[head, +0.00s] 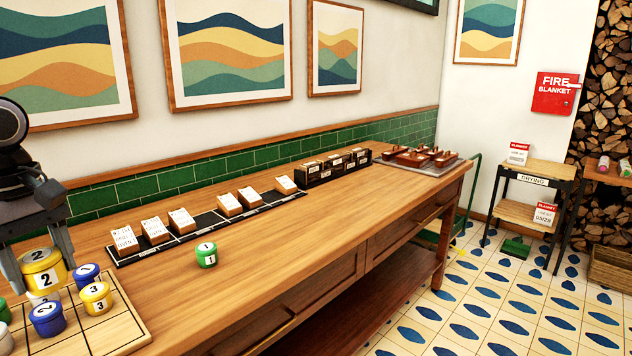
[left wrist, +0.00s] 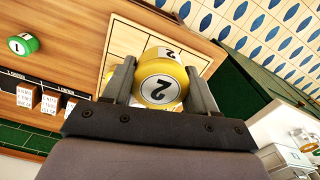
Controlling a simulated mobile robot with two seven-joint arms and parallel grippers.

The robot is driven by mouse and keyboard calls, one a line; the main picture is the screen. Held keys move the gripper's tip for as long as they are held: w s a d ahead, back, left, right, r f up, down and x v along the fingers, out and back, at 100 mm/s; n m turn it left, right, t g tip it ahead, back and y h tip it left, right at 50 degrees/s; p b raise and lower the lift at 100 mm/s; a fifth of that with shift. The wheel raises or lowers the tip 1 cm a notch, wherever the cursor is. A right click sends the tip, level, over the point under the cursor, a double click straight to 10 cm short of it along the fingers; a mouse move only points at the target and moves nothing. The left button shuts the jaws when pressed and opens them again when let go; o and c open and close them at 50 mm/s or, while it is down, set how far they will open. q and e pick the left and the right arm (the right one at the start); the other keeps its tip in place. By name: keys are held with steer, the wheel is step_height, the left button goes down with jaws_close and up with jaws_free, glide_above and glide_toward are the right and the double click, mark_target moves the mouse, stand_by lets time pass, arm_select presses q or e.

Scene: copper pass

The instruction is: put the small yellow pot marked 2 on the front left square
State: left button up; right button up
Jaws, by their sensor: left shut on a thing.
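The yellow pot marked 2 (head: 43,272) is gripped between the fingers of my left gripper (head: 38,262), above the board. It also shows in the left wrist view (left wrist: 160,82), its white label between the two fingers. The light wooden board with squares (head: 122,328) is at the bottom left in the head view. In the left wrist view the board (left wrist: 135,38) shows bare squares beyond the pot. Blue pots marked 2 (head: 87,276) and 3 (head: 47,318) and a yellow pot marked 3 (head: 96,297) stand on it. My right gripper is out of view.
A green pot marked 1 (head: 206,254) stands alone on the wooden counter (head: 290,240). A black strip (head: 184,232) with several small cards lies behind it. Another pot, partly hidden, is directly below the held one. The counter's middle is clear.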

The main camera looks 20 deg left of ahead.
arm_select(q)
steer(key=d+f+m, duration=0.3)
steer(key=d+f, duration=0.1)
steer(key=f, duration=0.7)
steer(key=w+d+f+m, duration=0.1)
steer(key=w+d+m, duration=0.25)
steer(key=d, duration=0.45)
steer(key=w+d+f+m, duration=0.2)
steer(key=d+m, duration=0.3)
steer(key=d, duration=0.2)
steer(key=w+d+f+m, duration=0.15)
steer(key=d+m, duration=0.25)
steer(key=d, duration=0.4)
step_height(320, 180, down, 9)
steer(key=b, duration=1)
steer(key=shift+w+a+f, duration=0.2)
steer(key=shift+w+a, duration=0.2)
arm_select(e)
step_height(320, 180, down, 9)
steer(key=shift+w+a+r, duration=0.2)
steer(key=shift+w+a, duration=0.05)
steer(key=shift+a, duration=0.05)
